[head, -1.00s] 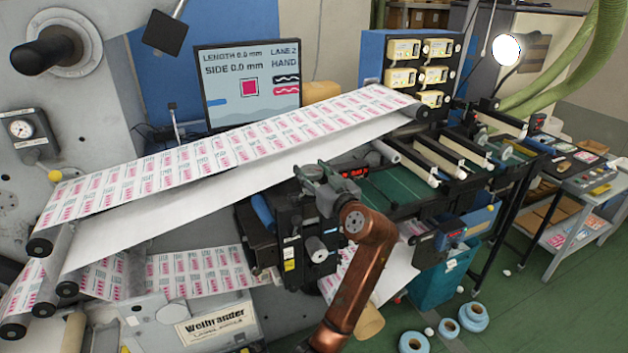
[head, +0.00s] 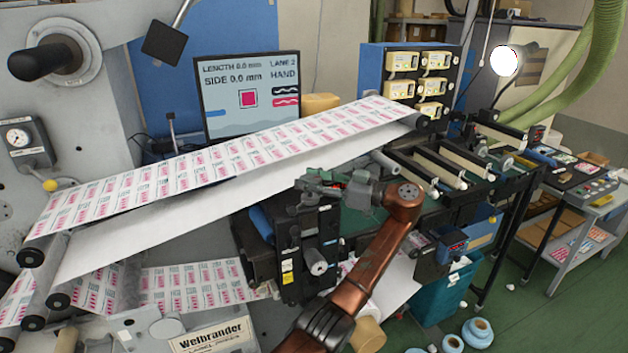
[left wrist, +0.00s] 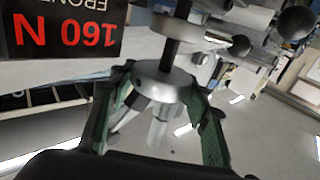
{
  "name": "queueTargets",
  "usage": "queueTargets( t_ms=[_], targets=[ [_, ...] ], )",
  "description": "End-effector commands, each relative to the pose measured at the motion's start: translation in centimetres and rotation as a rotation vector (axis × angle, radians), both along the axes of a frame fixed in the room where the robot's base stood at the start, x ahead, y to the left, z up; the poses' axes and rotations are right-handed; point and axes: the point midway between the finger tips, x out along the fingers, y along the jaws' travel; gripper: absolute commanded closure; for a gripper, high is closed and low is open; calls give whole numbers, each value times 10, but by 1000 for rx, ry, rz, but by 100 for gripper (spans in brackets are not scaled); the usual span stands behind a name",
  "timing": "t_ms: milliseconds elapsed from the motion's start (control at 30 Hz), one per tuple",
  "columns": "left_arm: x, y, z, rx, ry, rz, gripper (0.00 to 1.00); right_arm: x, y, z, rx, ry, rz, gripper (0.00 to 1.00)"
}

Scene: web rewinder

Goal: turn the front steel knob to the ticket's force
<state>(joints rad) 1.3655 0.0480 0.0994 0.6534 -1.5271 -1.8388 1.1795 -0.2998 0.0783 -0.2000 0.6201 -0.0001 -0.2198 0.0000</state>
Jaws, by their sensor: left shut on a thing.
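The steel knob (left wrist: 165,82) is a silver disc on a dark shaft, between the green fingers of my left gripper (left wrist: 160,95) in the left wrist view. The fingers are shut on it. A black readout (left wrist: 62,28) beside it shows 160 N in red, upside down in this view. In the head view my left gripper (head: 315,186) is at the dark unit (head: 305,245) under the printed web and hides the knob there. My right gripper is in neither view. I cannot make out a ticket with a force on it.
A second silver knob (head: 315,262) sticks out lower on the dark unit. The printed web (head: 215,170) slopes close above my gripper. A monitor (head: 250,95) reads LANE 2, HAND. Rollers (head: 435,165) and a blue box with a red display (head: 452,246) stand to the right.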

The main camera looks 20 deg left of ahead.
Motion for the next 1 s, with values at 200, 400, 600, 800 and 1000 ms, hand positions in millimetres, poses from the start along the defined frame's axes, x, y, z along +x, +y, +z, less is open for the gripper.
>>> queueTargets(
  t_ms=[200,400,600,800,1000],
  targets=[
    [0,2,1,0,0,43,80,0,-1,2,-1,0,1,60],
    [-1,2,0,-1,-1,56,80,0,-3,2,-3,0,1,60],
    [-1,2,0,-2,-1,57,80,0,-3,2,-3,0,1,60],
    [0,2,0,-2,0,57,52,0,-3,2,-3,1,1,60],
    [0,0,0,-2,0,54,38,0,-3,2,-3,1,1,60]
  ],
)
